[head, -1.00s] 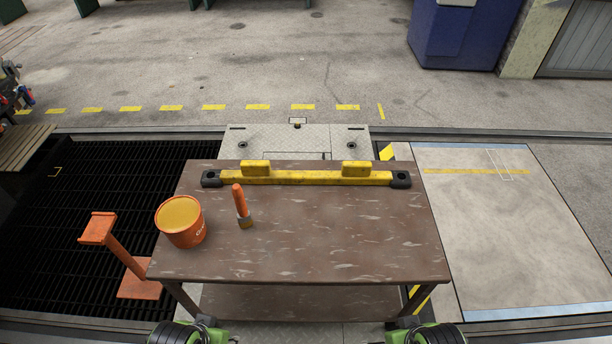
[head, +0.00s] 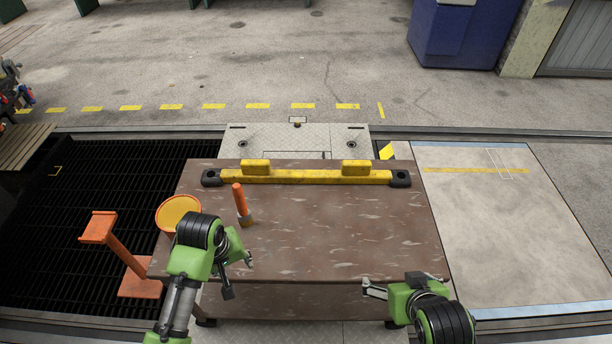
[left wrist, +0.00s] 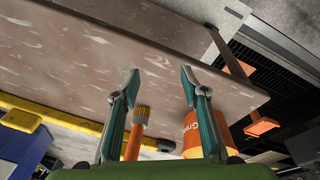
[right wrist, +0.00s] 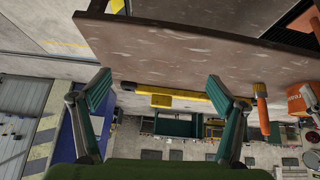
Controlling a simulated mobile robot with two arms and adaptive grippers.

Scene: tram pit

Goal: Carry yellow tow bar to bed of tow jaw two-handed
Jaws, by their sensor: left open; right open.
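The yellow tow bar (head: 305,177) lies along the far edge of the brown table (head: 330,225). It has black ends and two raised yellow blocks. It also shows in the left wrist view (left wrist: 65,117) and the right wrist view (right wrist: 192,95). My left gripper (head: 238,276) is open and empty over the table's near left part, apart from the bar. My right gripper (head: 403,281) is open and empty at the table's near right edge, also apart from the bar. I cannot tell which thing is the tow jaw; a grey tread-plate surface (head: 260,140) lies behind the table.
An orange stand (head: 118,245) is left of the table, over a dark grating (head: 80,215). The table's middle and right are clear.

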